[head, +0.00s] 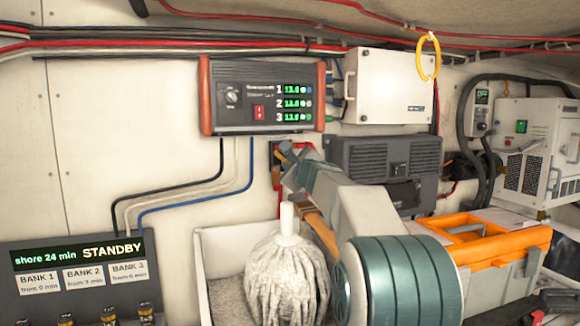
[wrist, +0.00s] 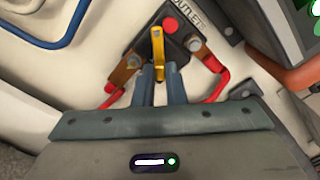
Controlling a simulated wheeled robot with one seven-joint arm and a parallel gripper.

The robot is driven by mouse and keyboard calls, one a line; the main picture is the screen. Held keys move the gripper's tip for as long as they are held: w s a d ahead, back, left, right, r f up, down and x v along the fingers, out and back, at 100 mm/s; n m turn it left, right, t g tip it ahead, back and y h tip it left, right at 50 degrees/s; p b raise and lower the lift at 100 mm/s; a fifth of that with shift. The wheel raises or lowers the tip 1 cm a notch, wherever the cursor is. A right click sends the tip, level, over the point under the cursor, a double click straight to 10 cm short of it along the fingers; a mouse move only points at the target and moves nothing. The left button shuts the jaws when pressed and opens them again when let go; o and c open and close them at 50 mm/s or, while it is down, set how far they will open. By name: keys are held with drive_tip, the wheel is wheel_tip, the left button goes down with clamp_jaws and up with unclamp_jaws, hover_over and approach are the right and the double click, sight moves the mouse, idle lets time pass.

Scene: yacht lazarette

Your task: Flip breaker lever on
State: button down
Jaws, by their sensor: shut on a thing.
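The breaker lever (wrist: 157,42) is yellow and stands on a dark breaker block (wrist: 178,32) with a red round part, in the wrist view. In the head view my gripper (head: 284,152) is at the wall below the charger, and my arm and the small picture hide most of the lever there.
A charger (head: 265,95) with green readouts hangs above my gripper. A panel (head: 80,262) reading "STANDBY" stands at lower left. An orange-lidded toolbox (head: 490,245) sits at right.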

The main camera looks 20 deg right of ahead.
drive_tip(key=n, duration=0.1)
drive_tip(key=n+b, duration=0.1)
drive_tip(key=n, duration=0.1)
drive_tip(key=r+n+b, duration=0.1)
drive_tip(key=shift+d, duration=0.35)
drive_tip(key=shift+d+r+n+b, duration=0.1)
drive_tip(key=shift+r+n+b, duration=0.2)
drive_tip(key=shift+n, duration=0.45)
drive_tip(key=shift+r+n+b, duration=0.2)
drive_tip(key=shift+n+b, duration=0.15)
drive_tip(key=shift+n, duration=0.45)
drive_tip(key=shift+d+r+n+b, duration=0.1)
drive_tip(key=shift+r+n+b, duration=0.2)
drive_tip(key=shift+n, duration=0.45)
drive_tip(key=c, duration=1.5)
unclamp_jaws()
drive_tip(key=s+b, duration=0.5)
drive_tip(key=s, duration=0.9)
drive_tip(key=shift+a, duration=0.1)
